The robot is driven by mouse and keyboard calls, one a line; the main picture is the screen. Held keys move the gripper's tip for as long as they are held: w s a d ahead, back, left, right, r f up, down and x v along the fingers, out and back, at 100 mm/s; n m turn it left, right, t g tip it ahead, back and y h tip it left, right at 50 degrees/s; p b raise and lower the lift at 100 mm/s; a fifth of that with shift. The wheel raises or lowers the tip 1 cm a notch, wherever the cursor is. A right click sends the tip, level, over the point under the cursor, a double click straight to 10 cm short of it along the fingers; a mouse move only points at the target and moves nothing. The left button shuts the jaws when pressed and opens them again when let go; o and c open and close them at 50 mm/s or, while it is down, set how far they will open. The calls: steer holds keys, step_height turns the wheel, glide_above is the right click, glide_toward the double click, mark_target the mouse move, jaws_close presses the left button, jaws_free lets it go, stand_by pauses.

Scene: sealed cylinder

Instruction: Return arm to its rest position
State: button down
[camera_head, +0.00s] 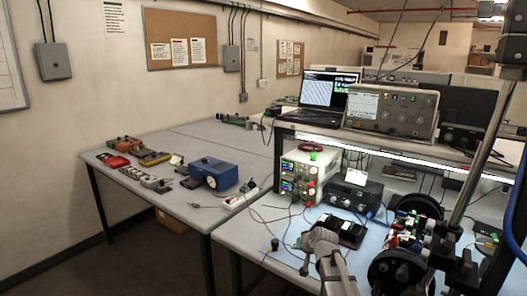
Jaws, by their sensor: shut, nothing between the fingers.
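A grey jointed end piece rises from the bottom edge at the lower middle, over the near corner of the blue-matted bench; I take it to be my gripper (306,266). A thin tip points down at its left side. It appears shut, with nothing held. It is small and shows partly side-on. No sealed cylinder can be picked out clearly.
The blue-matted bench (262,262) carries a white power supply (293,177), a black instrument (353,192) and a board between black discs (396,268). A metal pole (480,150) stands right. A grey table (160,140) holds a blue box (213,172). Open floor lies left.

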steer(key=s+f+g, duration=0.1)
steer(key=s, duration=0.3)
steer(key=s+d+f+g+h, duration=0.1)
steer(key=s, duration=0.3)
steer(key=s+f+g, duration=0.2)
steer(key=s, duration=0.2)
steer(key=shift+s+d+f+n+h, duration=0.1)
steer(key=shift+s+d+n+h, duration=0.2)
steer(key=shift+d+h, duration=0.1)
steer(key=s+d+f+g+h, duration=0.1)
steer(key=s+d+g+h, duration=0.1)
steer(key=s, duration=1)
steer(key=shift+s+d+f+g+h, duration=0.25)
steer(key=shift+d+f+g+h, duration=0.1)
steer(key=shift+d+g, duration=0.65)
steer(key=shift+a, duration=0.15)
